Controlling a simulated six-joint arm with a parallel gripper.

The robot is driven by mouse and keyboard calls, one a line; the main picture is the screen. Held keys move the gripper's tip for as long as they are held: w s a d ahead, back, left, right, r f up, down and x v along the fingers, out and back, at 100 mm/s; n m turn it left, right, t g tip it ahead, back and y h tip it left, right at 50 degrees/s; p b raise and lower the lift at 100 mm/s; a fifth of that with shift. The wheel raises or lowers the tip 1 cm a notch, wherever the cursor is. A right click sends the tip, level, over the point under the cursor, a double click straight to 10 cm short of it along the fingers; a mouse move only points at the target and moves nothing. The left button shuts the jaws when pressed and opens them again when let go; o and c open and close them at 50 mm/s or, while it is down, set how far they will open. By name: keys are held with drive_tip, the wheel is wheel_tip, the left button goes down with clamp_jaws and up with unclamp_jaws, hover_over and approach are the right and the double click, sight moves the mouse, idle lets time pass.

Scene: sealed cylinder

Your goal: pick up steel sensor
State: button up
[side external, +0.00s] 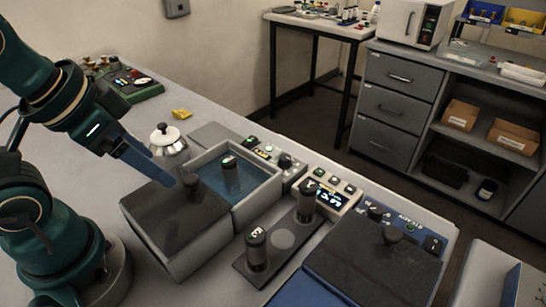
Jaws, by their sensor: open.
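My gripper (172,182) reaches in from the left, its blue-grey fingers pointing down and right. It appears above or in front of the dark lid of the left bath; no object shows between its fingers. Two dark cylinders with lit bands, a front one (257,250) and a rear one (306,201), stand upright on a dark holder plate (243,266), right of my gripper. A third, similar cylinder (229,166) stands in the blue liquid of the bath. I cannot tell which of these is the steel sensor.
The left bath has a dark lid (165,222) with a knob and an open blue side (250,184). A second unit with a dark lid (350,262) stands at right. A metal pot (168,145) and a yellow piece (181,114) lie behind my gripper.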

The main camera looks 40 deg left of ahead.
drive_tip(key=w+a+r+m+g+y, duration=0.2)
drive_tip(key=w+a+m+g+y, duration=0.15)
drive_tip(key=a+m, duration=0.2)
drive_tip(key=m+y, duration=0.8)
drive_tip(key=m, duration=0.3)
hover_over(232, 163)
drive_tip(key=a, duration=0.4)
wheel_tip(232, 163, down, 5)
drive_tip(key=d+f, duration=0.1)
drive_tip(key=d+f+m+y, duration=0.1)
drive_tip(key=f, duration=0.1)
drive_tip(key=d+f+m+t, duration=0.1)
drive_tip(key=d+f, duration=0.1)
drive_tip(key=shift+w+f+m+y, duration=0.1)
drive_tip(key=shift+m+y, duration=0.15)
drive_tip(key=shift+d+f, duration=0.15)
drive_tip(key=shift+f, duration=0.15)
drive_tip(key=shift+x, duration=2.4)
clamp_jaws()
